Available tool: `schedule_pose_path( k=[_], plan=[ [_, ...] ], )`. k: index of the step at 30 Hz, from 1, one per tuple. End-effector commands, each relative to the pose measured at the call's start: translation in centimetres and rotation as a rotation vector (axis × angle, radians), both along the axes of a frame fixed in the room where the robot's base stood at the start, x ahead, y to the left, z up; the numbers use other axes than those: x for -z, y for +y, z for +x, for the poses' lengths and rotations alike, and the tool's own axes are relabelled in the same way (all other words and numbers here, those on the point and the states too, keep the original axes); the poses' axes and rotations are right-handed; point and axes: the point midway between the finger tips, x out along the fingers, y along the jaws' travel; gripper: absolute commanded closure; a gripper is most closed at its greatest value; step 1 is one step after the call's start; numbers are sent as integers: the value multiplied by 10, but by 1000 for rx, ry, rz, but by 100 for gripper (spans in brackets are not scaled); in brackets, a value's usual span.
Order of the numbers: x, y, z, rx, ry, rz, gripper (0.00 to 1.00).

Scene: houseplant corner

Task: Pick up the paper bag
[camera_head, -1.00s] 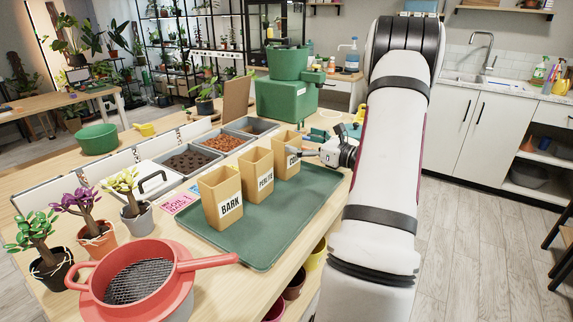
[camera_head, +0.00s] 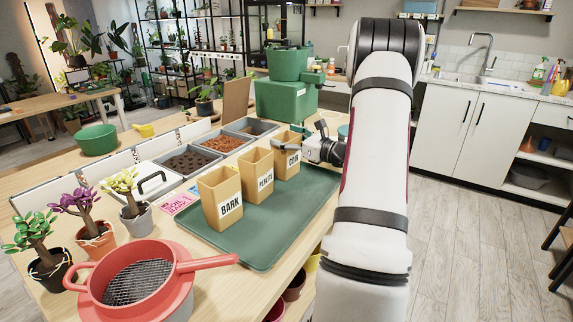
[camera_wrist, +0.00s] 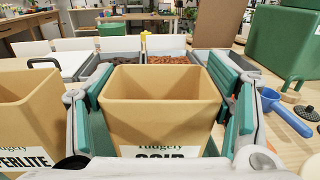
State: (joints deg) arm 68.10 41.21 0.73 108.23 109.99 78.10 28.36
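Three tan open-topped paper bags stand upright in a row on the green tray (camera_head: 262,262): one labelled BARK (camera_head: 218,186), one PERLITE (camera_head: 256,164) and one that reads like COIR (camera_head: 286,143). My gripper (camera_head: 303,148) is at the COIR bag, the far one. In the wrist view this bag (camera_wrist: 160,112) stands between the two spread green-padded fingers of my gripper (camera_wrist: 165,98). The fingers flank its sides and look open; whether either pad touches it is unclear. The PERLITE bag (camera_wrist: 28,115) is just left of the left finger.
Grey bins (camera_head: 191,160) of soil and bark line the left of the tray. A green machine (camera_head: 286,100) stands behind. A blue scoop (camera_wrist: 285,115) lies right of the gripper. A red sieve (camera_head: 140,280) and small potted plants (camera_head: 97,238) fill the front left.

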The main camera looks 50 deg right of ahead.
Motion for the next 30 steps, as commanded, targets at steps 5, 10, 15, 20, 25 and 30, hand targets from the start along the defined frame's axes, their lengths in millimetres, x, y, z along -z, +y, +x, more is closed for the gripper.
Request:
schedule_pose_path(
  k=[5,10,15,20,25,30],
  plan=[
    [0,0,0,0,0,0,69],
    [-7,0,0,0,-1,-2,69],
    [-36,0,0,0,-2,-5,69],
    [-67,0,0,0,-2,-4,69],
    [-91,0,0,-1,-1,-3,69],
    [-108,0,0,-1,0,-2,69]
  ],
)
